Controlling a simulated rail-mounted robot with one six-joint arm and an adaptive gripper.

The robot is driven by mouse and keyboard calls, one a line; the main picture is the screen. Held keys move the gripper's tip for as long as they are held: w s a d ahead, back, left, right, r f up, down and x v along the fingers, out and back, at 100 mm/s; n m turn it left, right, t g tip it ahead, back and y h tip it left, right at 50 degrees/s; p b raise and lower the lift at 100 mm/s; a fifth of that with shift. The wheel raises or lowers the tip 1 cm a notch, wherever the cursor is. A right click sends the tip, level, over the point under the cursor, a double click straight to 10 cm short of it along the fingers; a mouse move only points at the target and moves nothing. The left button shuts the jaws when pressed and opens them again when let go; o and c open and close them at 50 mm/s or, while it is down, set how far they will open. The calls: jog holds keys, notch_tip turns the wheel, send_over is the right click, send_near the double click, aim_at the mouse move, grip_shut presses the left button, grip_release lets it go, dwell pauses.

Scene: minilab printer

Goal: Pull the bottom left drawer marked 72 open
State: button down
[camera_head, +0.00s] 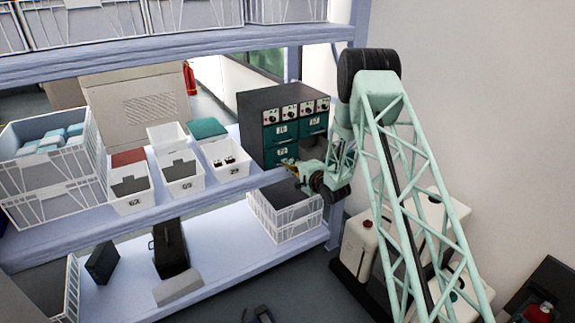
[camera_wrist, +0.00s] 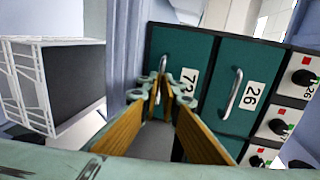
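The drawer marked 72 (camera_head: 283,152) is the bottom left front of the dark cabinet (camera_head: 255,109) in the head view. In the wrist view the drawer (camera_wrist: 183,46) appears turned on its side, and its front looks level with the drawer beside it. Its metal handle (camera_wrist: 162,66) stands upright in that picture. My gripper (camera_wrist: 163,88) has its two orange-padded fingers at the handle, one on each side of its lower part. Whether they press on it is unclear. In the head view my gripper (camera_head: 290,164) is at the lower part of the cabinet and partly covers the drawer front.
The drawer marked 26 (camera_wrist: 230,85) has its own handle and adjoins drawer 72. Knobbed panels (camera_head: 296,112) line the cabinet top. White bins (camera_head: 222,165) stand left of the cabinet. A white crate (camera_head: 287,214) sits on the lower shelf below.

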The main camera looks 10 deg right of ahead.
jog(key=f+v, duration=0.2)
jog(key=v, duration=0.7)
jog(key=s+f+b+v, duration=0.1)
jog(key=f+v, duration=0.1)
jog(key=v, duration=0.8)
jog(key=shift+s, duration=0.3)
jog(key=shift+d, duration=0.15)
jog(key=c, duration=2.9)
grip_release()
jog(key=shift+o, duration=0.2)
jog(key=v, duration=1.2)
jog(key=shift+r, duration=0.1)
